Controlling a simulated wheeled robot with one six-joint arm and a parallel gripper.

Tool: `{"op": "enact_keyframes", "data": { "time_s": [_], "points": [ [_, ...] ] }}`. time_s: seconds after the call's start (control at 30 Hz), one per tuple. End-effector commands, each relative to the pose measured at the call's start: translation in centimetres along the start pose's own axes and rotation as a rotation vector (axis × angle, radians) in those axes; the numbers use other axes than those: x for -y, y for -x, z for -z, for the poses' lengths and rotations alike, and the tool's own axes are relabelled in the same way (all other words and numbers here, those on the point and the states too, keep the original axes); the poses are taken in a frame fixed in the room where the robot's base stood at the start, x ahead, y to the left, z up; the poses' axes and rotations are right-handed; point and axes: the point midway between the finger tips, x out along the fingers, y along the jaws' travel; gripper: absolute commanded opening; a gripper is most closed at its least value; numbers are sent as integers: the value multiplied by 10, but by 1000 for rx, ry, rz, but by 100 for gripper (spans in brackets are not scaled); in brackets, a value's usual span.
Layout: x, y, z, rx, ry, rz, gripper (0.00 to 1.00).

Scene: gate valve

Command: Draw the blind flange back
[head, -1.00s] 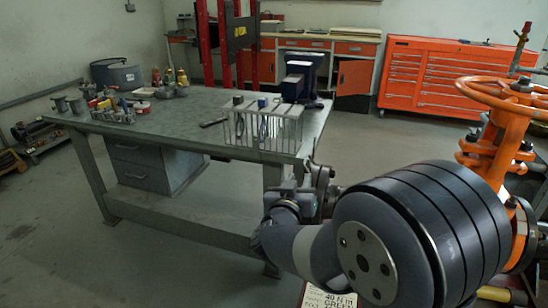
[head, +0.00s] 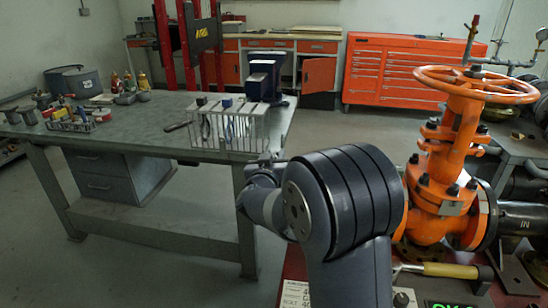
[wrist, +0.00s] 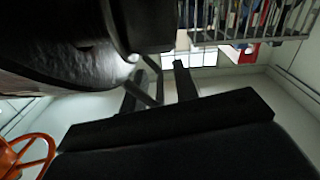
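The orange gate valve (head: 440,215) stands at the right in the head view, under its orange handwheel (head: 476,85). Its right flange meets a dark pipe marked IN. Its left side is partly behind my arm, and I cannot make out the blind flange there. My gripper (head: 264,163) is mostly hidden behind my wrist, in front of the bench. In the wrist view, a large dark rounded body fills the upper left, and I cannot tell what it is. Dark bars stand near the middle, but finger spacing is unclear. The handwheel also shows in the wrist view (wrist: 30,150).
The workbench (head: 110,135) holds a wire tool rack (head: 230,130), a blue vise (head: 265,75) and small parts. An orange cabinet (head: 405,75) stands behind. Floor between bench and cabinet is clear.

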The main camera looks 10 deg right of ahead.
Motion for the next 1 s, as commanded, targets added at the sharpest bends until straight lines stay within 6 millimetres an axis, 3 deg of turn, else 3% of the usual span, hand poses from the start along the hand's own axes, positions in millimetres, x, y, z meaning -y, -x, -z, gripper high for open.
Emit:
{"op": "enact_keyframes", "data": {
  "time_s": [0.17,0.53,1.0],
  "points": [
    [0,0,0,0,0,0,29],
    [0,0,0,1,0,1,0],
    [3,1,1,3,0,3,0]
  ]
}}
